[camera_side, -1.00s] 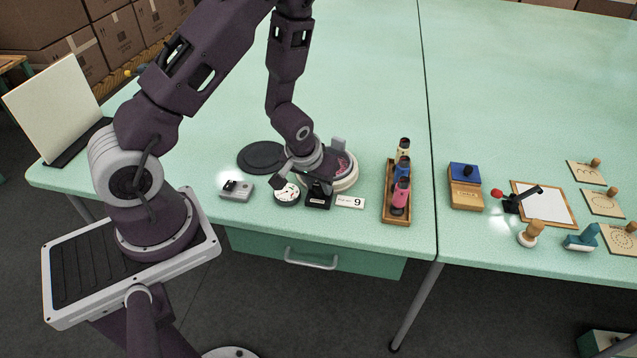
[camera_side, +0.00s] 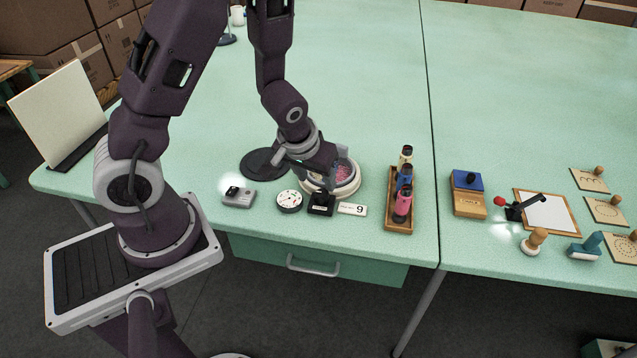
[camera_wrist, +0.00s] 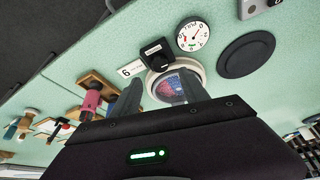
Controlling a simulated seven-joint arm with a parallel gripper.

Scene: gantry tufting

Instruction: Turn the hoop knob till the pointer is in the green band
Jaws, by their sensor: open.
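The embroidery hoop (camera_side: 352,188) is a pale ring around pink and blue cloth; it also shows in the wrist view (camera_wrist: 203,71). A black block, which looks like the hoop knob (camera_side: 320,204), stands at its front edge and shows in the wrist view (camera_wrist: 156,52). Beside it is a round white dial (camera_side: 289,200), also in the wrist view (camera_wrist: 193,36); its pointer and band are too small to read for certain. My gripper (camera_wrist: 162,94) is open, with its fingers over the hoop, apart from each other. In the side view my gripper (camera_side: 332,178) partly hides the hoop.
A number card (camera_side: 352,209) lies right of the knob. A wooden rack (camera_side: 399,218) with bottles stands further right. A small grey box (camera_side: 238,199) is left of the dial. A dark round disc (camera_side: 262,163) lies behind. The table's front edge is close.

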